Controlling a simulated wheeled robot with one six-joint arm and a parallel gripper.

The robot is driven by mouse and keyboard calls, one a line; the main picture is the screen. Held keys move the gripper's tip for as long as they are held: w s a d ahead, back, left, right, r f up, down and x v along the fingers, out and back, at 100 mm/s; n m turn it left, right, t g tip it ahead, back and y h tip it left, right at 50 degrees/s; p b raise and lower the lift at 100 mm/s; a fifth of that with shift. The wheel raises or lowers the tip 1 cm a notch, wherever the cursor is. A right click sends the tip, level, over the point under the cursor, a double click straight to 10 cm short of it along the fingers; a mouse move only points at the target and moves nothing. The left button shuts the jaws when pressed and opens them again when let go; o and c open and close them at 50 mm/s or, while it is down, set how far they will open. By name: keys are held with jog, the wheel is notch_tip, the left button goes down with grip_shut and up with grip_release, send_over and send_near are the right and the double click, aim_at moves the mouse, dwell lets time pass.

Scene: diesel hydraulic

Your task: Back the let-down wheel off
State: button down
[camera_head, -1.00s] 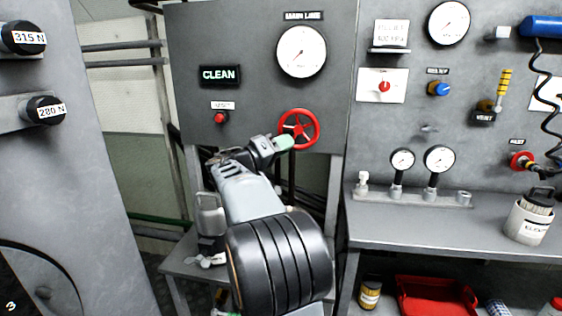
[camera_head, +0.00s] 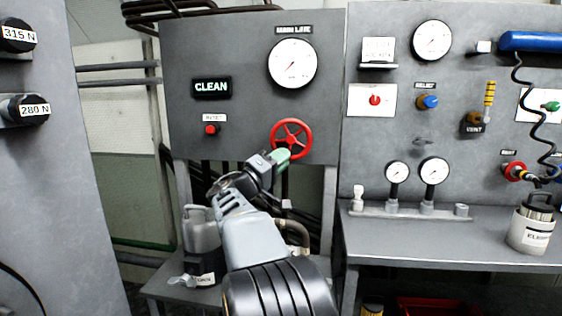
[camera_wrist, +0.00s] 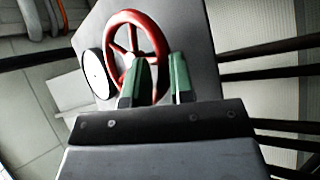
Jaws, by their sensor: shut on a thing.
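The red let-down wheel (camera_head: 291,139) is on the grey panel, below the large main line gauge (camera_head: 293,63). My gripper (camera_head: 281,157) reaches up to the wheel's lower left rim, with its green fingers against it. In the wrist view the wheel (camera_wrist: 128,20) is seen close up, and my gripper (camera_wrist: 163,68) has its two green fingers on either side of the rim, shut on it. The fingers hide part of the rim. The gauge's white face also shows in the wrist view (camera_wrist: 96,74), beside the wheel.
A grey can (camera_head: 201,232) stands on the low shelf below. A bench (camera_head: 455,243) with small gauges is at right; a grey cabinet (camera_head: 60,150) is at left.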

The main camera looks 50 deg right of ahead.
jog(key=shift+w+f, duration=0.1)
jog(key=shift+f, duration=0.1)
jog(key=c, duration=1.1)
grip_release()
jog(key=v, duration=1.3)
jog(key=shift+a, duration=0.4)
jog(key=shift+w, duration=0.1)
jog(key=s+a+f+n+t+y+p, duration=0.5)
jog(key=s+a+y+p, duration=0.35)
jog(key=y+p, duration=0.6)
jog(key=s+a+n+t+y+p, duration=0.1)
jog(key=a+n+t+y+p, duration=0.1)
jog(key=a+y+p, duration=0.6)
jog(key=a+r, duration=0.1)
jog(key=a, duration=0.5)
jog(key=shift+s+a+n, duration=0.15)
jog(key=shift+s+n, duration=0.25)
